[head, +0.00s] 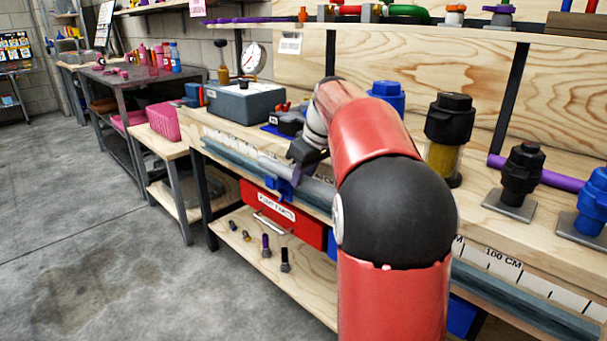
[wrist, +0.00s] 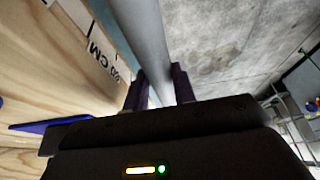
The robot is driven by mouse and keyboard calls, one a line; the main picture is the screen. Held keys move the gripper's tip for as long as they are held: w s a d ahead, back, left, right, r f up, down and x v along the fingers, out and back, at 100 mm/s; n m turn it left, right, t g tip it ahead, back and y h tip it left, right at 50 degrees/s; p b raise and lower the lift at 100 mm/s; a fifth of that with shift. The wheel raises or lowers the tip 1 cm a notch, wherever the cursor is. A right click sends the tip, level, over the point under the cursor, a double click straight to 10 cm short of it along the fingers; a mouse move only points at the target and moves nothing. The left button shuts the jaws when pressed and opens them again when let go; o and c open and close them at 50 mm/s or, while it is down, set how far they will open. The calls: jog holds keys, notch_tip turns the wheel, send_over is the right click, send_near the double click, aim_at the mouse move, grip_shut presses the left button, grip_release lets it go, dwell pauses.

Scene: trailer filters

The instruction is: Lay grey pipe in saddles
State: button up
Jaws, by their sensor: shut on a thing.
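The grey pipe (wrist: 145,35) runs lengthwise between the two dark fingers of my gripper (wrist: 158,90) in the wrist view. My gripper is shut on it. In the head view my gripper (head: 306,152) is at the front edge of the workbench, partly hidden by my red arm. A light grey length of the pipe (head: 272,166) shows beside it, along the bench front. A blue saddle (head: 285,188) shows just below the pipe on the front rail. I cannot tell whether the pipe touches it. My arm hides the pipe's right part and any saddle there.
A blue-grey rail (head: 520,307) runs along the bench front below a centimetre scale (head: 503,255). Filter housings, including a black-topped one (head: 450,122), stand on the right. A grey box (head: 243,102) stands at the left end. A red drawer (head: 282,217) is below. The floor (head: 110,235) is clear.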

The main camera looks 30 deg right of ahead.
aim_at(306, 177)
jog(key=shift+f+b, duration=0.95)
jog(key=shift+f, duration=0.45)
jog(key=o, duration=1.1)
jog(key=p+v, duration=0.1)
jog(key=v, duration=0.6)
jog(key=shift+r, duration=0.2)
jog(key=shift+s+r, duration=0.1)
jog(key=shift+r, duration=0.2)
jog(key=shift+s, duration=0.1)
